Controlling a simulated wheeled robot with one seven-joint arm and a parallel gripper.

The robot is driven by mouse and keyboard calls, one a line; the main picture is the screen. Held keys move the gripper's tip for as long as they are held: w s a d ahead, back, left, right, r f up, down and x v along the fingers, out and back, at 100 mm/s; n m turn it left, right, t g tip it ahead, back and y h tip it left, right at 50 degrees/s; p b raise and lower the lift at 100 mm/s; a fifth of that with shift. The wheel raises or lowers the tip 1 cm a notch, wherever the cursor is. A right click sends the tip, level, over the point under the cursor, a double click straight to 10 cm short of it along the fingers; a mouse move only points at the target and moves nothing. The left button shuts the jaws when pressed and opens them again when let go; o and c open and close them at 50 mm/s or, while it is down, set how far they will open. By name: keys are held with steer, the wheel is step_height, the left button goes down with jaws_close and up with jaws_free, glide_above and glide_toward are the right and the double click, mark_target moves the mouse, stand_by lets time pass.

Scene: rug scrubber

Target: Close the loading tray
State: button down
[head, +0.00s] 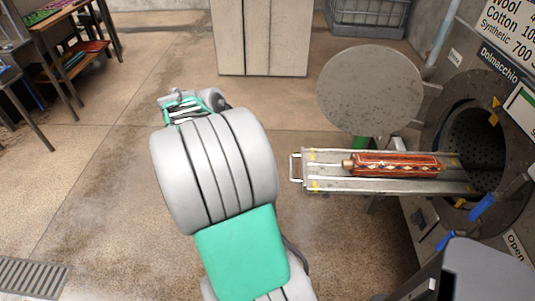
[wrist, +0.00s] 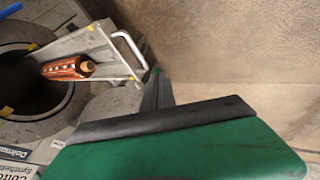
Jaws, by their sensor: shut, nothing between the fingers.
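The loading tray (head: 325,184) is a long grey metal tray pulled out of the round drum opening (head: 470,140) of the machine. A metal loop handle (head: 296,168) is on its outer left end. A rolled red patterned rug (head: 395,165) lies along it. In the wrist view the tray (wrist: 90,45), its handle (wrist: 130,50) and the rug (wrist: 68,67) show at upper left. My gripper (head: 183,108) is shut and empty, left of and beyond the handle, apart from it. My arm partly hides it.
The round grey door (head: 370,90) stands swung open beyond the tray. Blue handles (head: 481,206) are on the machine's front at right. A pale cabinet (head: 262,35) and a wire crate (head: 367,15) stand at the back. A table (head: 62,20) is at upper left.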

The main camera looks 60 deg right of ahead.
steer(key=s+d+f, duration=0.5)
steer(key=d+f, duration=0.1)
steer(key=f, duration=0.2)
steer(key=shift+s+p, duration=0.15)
steer(key=shift+p, duration=0.15)
steer(key=shift+d, duration=0.1)
